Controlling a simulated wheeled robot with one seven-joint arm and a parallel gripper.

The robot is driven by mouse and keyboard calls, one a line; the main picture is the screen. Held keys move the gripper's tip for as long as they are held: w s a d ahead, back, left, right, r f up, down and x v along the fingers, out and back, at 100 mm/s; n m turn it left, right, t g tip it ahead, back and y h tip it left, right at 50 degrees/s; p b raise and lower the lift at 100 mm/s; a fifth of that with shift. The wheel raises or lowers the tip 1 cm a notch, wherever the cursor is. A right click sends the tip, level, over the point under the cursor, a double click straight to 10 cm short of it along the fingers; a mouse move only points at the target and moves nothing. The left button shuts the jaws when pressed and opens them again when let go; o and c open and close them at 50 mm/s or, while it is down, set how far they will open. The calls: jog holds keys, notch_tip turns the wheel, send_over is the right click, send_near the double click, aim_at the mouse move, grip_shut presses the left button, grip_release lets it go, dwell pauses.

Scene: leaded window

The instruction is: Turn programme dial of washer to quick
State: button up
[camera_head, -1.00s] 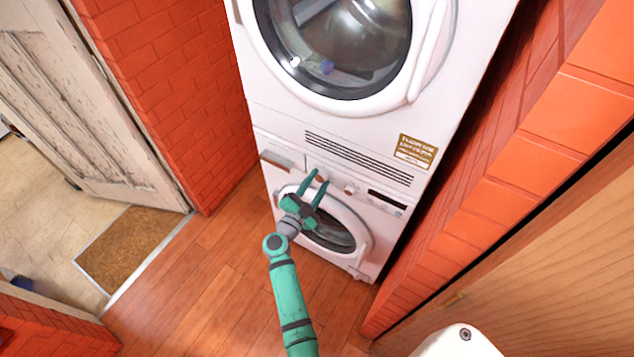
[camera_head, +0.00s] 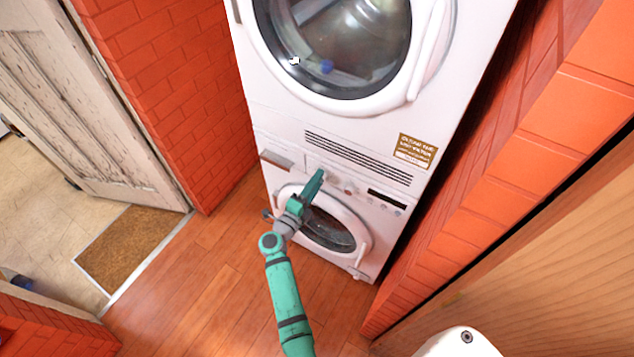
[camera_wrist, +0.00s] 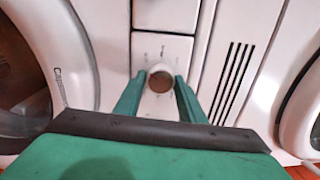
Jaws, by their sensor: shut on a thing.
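The washer (camera_head: 364,205) is the lower white machine, with a round door and a control panel above it. Its programme dial (camera_wrist: 160,79) is a round brownish knob with small marks around it in the wrist view. My gripper (camera_wrist: 158,88) has one finger on each side of the dial and is shut on it. In the head view my gripper (camera_head: 316,176) reaches the panel near the drawer, and its fingers hide most of the dial. The dial's marks are too small to read.
A second white machine (camera_head: 290,121) with a large round door is stacked above the washer. A brick wall (camera_head: 175,85) stands to the left and another (camera_head: 500,200) to the right. The wooden floor (camera_head: 200,290) in front is clear. A drawer (camera_wrist: 166,16) adjoins the dial panel.

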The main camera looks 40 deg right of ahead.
jog(key=shift+s+d+m, duration=0.1)
jog(key=shift+s+m, duration=0.05)
jog(key=shift+m, duration=0.55)
jog(key=o, duration=1)
jog(key=shift+o, duration=0.2)
jog(key=r+v, duration=0.1)
jog(key=v, duration=0.9)
jog(key=shift+a+f, duration=0.4)
jog(key=shift+f, duration=0.05)
jog(key=shift+s, duration=0.1)
